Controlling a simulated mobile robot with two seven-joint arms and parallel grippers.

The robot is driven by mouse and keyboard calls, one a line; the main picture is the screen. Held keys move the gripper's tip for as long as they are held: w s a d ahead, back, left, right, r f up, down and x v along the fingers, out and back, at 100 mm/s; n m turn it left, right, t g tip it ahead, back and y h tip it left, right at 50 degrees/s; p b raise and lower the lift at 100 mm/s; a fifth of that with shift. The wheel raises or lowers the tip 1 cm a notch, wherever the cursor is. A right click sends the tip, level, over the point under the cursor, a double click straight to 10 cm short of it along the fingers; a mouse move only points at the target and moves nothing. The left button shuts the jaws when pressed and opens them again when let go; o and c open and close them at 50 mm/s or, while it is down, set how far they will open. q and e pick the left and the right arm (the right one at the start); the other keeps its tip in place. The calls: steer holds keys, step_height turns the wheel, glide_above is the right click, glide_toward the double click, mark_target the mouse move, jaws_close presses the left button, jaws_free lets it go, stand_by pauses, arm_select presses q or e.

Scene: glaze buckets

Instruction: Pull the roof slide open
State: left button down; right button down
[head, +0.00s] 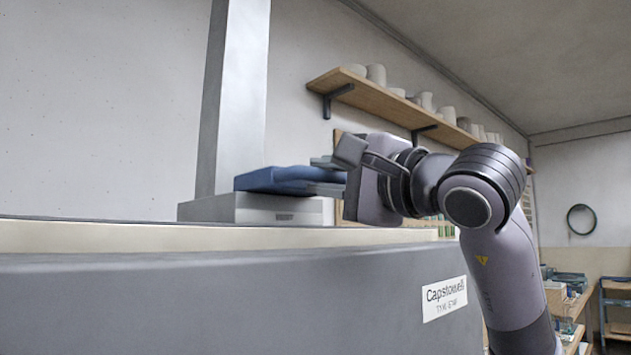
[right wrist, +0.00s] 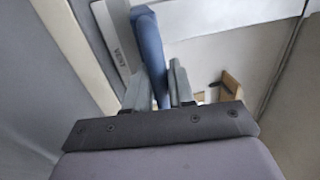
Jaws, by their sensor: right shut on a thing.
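The roof slide shows as a flat blue piece (head: 275,180) on top of a pale grey housing (head: 280,210) with small dark lettering, in the middle of the head view. My right gripper (head: 328,175) reaches it from the right and is shut on its near end. In the right wrist view the blue slide (right wrist: 150,45) runs up between the two grey fingers (right wrist: 156,82), and the housing (right wrist: 112,40) lies to its left. The fingers hide part of the slide's end. How far the slide stands open cannot be told. My left gripper is not in view.
A large grey cabinet (head: 200,300) with a pale top edge and a white label (head: 444,299) fills the foreground. A grey post (head: 234,90) rises behind the housing. A wall shelf (head: 400,105) with several pots hangs behind my right arm. Benches stand far right.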

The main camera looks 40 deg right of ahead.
steer(key=c, duration=1.1)
jaws_free()
steer(key=b+v, duration=0.1)
steer(key=v, duration=0.6)
steer(key=shift+b, duration=0.35)
